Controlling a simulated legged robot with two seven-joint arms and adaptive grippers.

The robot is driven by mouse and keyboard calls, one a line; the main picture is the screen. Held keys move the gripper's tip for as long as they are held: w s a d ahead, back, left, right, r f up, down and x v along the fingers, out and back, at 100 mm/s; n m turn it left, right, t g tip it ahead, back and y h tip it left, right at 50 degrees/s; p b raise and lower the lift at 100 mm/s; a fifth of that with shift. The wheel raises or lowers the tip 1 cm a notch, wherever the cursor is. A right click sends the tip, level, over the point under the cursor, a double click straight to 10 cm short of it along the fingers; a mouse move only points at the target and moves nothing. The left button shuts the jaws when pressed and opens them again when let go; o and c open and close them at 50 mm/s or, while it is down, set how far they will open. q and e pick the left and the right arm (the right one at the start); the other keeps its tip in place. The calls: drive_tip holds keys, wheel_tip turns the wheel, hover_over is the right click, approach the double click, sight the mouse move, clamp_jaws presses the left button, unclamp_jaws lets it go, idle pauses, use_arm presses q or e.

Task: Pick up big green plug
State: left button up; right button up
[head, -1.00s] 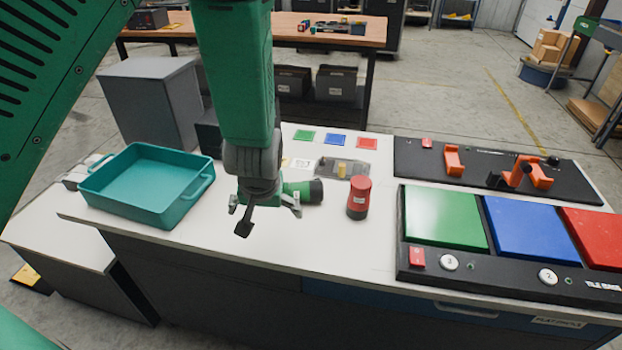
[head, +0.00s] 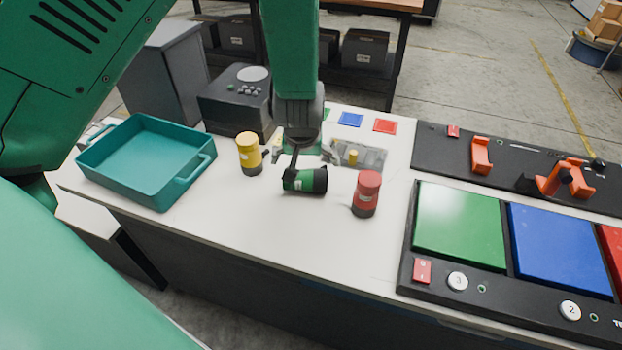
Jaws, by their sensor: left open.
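The big green plug (head: 305,181) lies on its side on the white table, green with a black end pointing right. My left gripper (head: 297,160) is open, with its fingers spread just behind and above the plug. My right gripper is not in view.
A yellow plug (head: 249,154) stands upright to the left and a red plug (head: 367,193) upright to the right. A teal tray (head: 181,191) sits at the left. A black panel with coloured tiles (head: 408,272) fills the right. The front table strip is clear.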

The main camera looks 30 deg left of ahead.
sight(306, 172)
use_arm(q)
drive_tip(key=x, duration=0.5)
drive_tip(key=shift+s+d+f, duration=0.15)
drive_tip(key=shift+s+f, duration=0.05)
drive_tip(key=shift+f, duration=0.2)
drive_tip(key=shift+w+f, duration=0.15)
drive_tip(key=shift+f, duration=0.1)
drive_tip(key=shift+r, duration=0.1)
drive_tip(key=shift+c, duration=1.3)
drive_tip(key=c, duration=0.9)
